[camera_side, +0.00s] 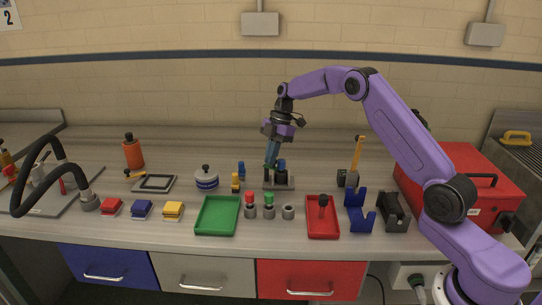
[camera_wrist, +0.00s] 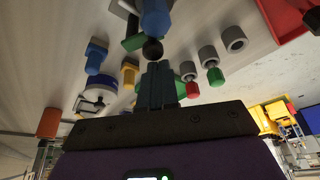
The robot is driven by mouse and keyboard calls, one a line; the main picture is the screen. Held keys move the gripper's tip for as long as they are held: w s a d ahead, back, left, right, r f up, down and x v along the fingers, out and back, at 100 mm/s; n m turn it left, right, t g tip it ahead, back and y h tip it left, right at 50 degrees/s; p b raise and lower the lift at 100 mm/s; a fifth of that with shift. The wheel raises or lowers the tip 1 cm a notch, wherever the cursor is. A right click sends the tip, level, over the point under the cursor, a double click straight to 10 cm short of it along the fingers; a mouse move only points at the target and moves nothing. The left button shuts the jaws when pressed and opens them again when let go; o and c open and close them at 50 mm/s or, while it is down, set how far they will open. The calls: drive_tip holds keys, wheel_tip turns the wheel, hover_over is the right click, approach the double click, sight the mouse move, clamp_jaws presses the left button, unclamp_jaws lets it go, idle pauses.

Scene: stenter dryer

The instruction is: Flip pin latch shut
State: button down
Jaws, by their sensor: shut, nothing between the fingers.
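What looks like the pin latch stands at the middle of the bench: a grey base plate (camera_side: 284,185) with a blue upright part (camera_side: 281,163) and a dark part below it. In the wrist view its blue part (camera_wrist: 155,18), a black round end (camera_wrist: 152,48) and a green piece (camera_wrist: 133,38) show just beyond my fingertips. My gripper (camera_side: 270,165) points down over the left side of the plate. Its fingers are together and empty in the wrist view (camera_wrist: 159,70). I cannot tell whether they touch the latch, and the fingers partly hide it.
A blue bolt-like piece (camera_side: 241,170) and a yellow one (camera_side: 236,183) stand close to the left. Red (camera_side: 250,204) and green (camera_side: 269,204) knobbed pegs stand in front, beside a green tray (camera_side: 217,215) and a red tray (camera_side: 322,217). The bench behind is clear.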

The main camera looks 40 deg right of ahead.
idle(0.3)
drive_tip(key=a+r, duration=0.1)
drive_tip(key=a, duration=0.3)
drive_tip(key=v, duration=0.9)
drive_tip(key=shift+d+r, duration=0.2)
drive_tip(key=shift+r, duration=0.15)
drive_tip(key=shift+s, duration=0.15)
drive_tip(key=shift+a, duration=0.1)
